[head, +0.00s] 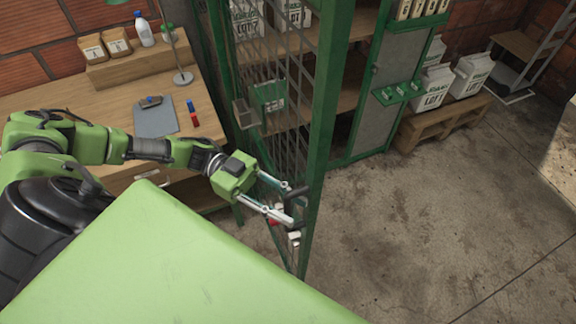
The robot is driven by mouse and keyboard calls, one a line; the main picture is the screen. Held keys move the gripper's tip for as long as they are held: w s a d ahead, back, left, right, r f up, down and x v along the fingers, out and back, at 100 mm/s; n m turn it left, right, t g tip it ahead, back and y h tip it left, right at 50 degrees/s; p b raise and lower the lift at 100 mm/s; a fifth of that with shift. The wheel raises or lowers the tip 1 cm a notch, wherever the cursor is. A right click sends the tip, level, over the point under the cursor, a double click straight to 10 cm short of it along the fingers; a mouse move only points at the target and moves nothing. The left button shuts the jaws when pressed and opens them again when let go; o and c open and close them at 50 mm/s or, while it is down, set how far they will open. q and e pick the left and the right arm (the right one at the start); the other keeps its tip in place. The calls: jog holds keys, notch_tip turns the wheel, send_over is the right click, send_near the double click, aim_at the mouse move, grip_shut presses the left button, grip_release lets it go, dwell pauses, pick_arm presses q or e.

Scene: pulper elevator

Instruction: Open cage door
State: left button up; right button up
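The cage door (318,150) is a tall green-framed panel with wire mesh, seen at a steep angle in the head view. It stands partly open: shelves show without mesh to the right of its frame edge. My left gripper (296,207) is at the lower part of the door, near the frame edge. Its two fingers are spread apart, with dark tips close to the door. Whether they touch the door is unclear. Small red and white parts show just below the fingertips. My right gripper is not in view.
A wooden desk (110,95) with a clipboard (156,118), lamp and bottle stands at left. Cage shelves (352,45) hold white sacks. A wooden pallet (440,122) with white containers stands at right. The concrete floor (420,230) right of the door is clear.

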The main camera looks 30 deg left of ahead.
pick_arm(q)
jog(key=shift+a, duration=0.25)
jog(key=a, duration=1.1)
jog(key=shift+a, duration=0.3)
jog(key=shift+w, duration=0.1)
